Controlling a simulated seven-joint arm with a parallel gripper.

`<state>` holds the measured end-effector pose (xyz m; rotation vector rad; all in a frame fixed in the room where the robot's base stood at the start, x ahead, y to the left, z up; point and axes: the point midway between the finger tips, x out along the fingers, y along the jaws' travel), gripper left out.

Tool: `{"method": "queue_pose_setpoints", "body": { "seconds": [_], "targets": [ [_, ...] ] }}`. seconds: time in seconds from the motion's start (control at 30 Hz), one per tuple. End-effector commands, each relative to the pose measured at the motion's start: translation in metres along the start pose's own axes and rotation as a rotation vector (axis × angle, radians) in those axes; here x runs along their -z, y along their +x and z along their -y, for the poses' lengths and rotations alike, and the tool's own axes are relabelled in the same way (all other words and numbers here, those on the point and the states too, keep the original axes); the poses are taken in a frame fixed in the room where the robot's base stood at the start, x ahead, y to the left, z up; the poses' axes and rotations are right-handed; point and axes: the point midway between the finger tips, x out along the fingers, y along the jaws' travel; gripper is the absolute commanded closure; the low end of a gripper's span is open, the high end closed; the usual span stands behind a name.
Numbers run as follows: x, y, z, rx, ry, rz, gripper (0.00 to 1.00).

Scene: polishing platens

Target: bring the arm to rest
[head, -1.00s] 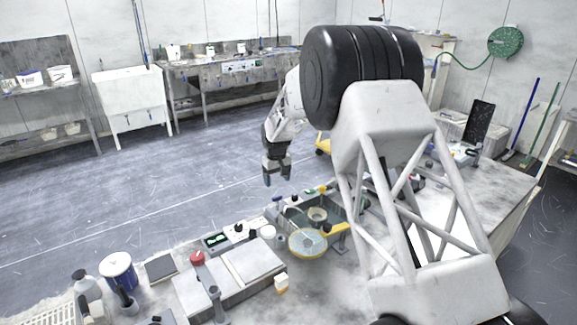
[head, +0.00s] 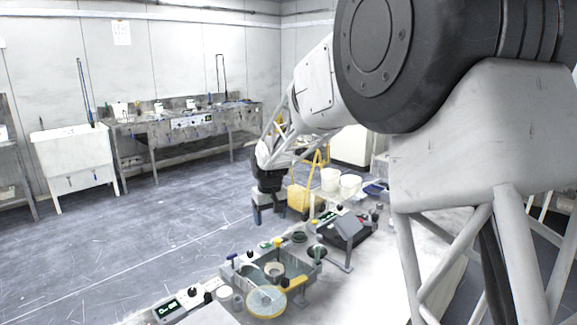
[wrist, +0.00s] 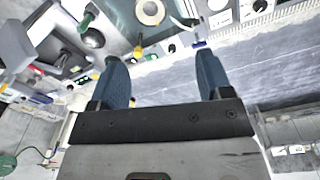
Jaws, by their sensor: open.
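My gripper (head: 268,214) hangs in the middle of the head view, fingers pointing down, near the far edge of the worktable (head: 405,250). Its two blue-grey fingers stand apart with nothing between them. In the wrist view my gripper (wrist: 163,72) also shows open and empty, with bench gear beyond the fingertips. My arm comes in from the upper right and hides part of the table.
A polishing unit with a round platen (head: 266,301) and a yellow-handled part is on the table below the gripper. A second machine (head: 346,232) and white buckets (head: 350,185) stand to its right. Open floor (head: 130,240) lies left.

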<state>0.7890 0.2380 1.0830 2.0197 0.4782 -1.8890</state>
Motion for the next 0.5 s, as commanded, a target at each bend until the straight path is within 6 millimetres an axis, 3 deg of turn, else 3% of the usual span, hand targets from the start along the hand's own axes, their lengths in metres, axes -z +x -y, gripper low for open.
{"method": "queue_pose_setpoints", "body": {
  "seconds": [0.1, 0.5],
  "targets": [
    [-0.03, -0.021, -0.01, -0.004, 0.029, -0.011, 0.28],
    [-0.133, -0.072, -0.031, -0.015, 0.126, -0.042, 0.28]
  ]
}}
